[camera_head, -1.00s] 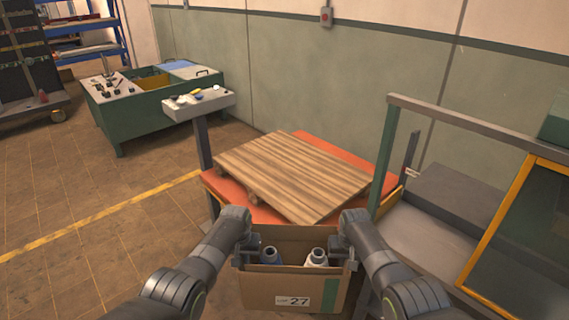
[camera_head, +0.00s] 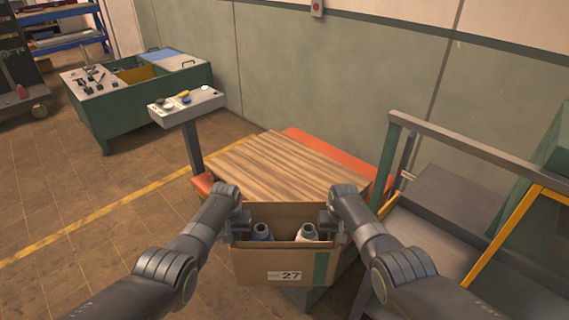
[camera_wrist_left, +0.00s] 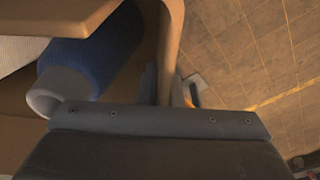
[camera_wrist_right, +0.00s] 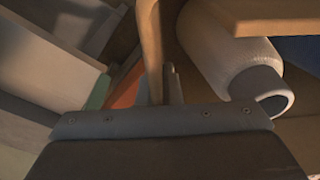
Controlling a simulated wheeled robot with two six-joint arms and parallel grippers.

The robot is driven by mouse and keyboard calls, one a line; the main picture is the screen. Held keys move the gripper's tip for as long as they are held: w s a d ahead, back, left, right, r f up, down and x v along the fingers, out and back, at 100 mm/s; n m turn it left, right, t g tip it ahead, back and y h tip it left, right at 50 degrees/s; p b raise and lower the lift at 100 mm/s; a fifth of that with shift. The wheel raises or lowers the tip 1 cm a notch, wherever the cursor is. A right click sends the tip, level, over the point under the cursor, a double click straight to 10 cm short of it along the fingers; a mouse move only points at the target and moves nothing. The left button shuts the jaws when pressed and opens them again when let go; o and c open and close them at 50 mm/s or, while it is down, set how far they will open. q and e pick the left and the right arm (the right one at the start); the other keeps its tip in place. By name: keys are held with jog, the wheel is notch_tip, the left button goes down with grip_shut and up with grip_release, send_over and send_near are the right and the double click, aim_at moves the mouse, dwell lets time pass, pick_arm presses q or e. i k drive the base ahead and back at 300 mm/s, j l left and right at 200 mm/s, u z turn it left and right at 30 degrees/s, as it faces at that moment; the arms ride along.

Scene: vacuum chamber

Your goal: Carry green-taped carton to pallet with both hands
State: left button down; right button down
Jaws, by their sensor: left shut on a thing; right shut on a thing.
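The open carton (camera_head: 252,268), with a green tape strip at its right and a label reading 27, hangs between my grippers in the head view. My left gripper (camera_head: 239,232) is shut on the carton's left wall, which also shows in the left wrist view (camera_wrist_left: 171,40). My right gripper (camera_head: 331,226) is shut on its right wall, seen in the right wrist view (camera_wrist_right: 150,45). The wooden pallet (camera_head: 285,170) lies just beyond the carton on an orange platform (camera_head: 318,146). The carton hides the pallet's near edge.
A grey pedestal panel (camera_head: 187,105) stands left of the pallet. A green workbench (camera_head: 150,108) is further back left. A green and grey frame (camera_head: 470,160) stands close on the right. Open floor (camera_head: 90,200) with a yellow line lies left.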

aim_at(284, 172)
jog(key=i, duration=1.8)
